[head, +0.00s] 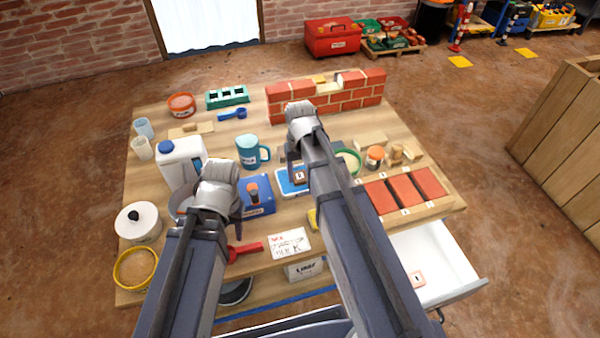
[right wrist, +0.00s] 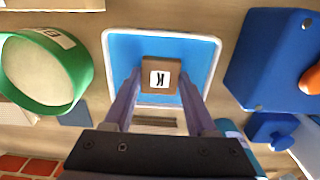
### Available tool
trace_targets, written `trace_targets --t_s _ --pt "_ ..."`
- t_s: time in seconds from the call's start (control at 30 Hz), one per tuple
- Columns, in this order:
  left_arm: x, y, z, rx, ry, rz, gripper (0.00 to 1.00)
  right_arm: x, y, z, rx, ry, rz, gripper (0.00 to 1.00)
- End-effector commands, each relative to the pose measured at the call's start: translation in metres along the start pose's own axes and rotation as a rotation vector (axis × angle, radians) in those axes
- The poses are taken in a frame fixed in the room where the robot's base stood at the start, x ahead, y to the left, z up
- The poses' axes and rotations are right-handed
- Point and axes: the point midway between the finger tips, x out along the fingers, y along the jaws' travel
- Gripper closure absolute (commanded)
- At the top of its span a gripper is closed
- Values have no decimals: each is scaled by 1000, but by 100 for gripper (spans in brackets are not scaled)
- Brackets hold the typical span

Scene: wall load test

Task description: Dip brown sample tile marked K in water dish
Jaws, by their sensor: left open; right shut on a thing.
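The brown sample tile marked K (right wrist: 148,76) is between the fingers of my right gripper (right wrist: 160,84), which is shut on it. In the right wrist view the tile is over the blue water dish (right wrist: 190,58) with its white rim. I cannot tell whether the tile touches the water. In the head view the dish (head: 284,188) shows beside my right gripper (head: 297,168), partly hidden by the arm, and the tile (head: 299,176) shows small. My left gripper (head: 222,215) is open and empty over the table's left half, near the blue box.
A blue box (head: 262,204) with an orange knob stands left of the dish. A green-rimmed bowl (head: 352,158) stands right of it. A teal mug (head: 248,150), a white jug (head: 180,170) and red tiles (head: 405,190) are nearby. A drawer (head: 440,262) is open at front right.

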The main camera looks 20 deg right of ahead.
Motion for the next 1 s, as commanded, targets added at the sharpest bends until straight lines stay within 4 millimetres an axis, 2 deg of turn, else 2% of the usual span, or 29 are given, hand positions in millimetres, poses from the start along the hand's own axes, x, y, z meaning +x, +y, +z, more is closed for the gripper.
trace_targets --t_s 1.0 --pt "7 1 0 0 0 0 55 7 0 0 0 0 0 88"
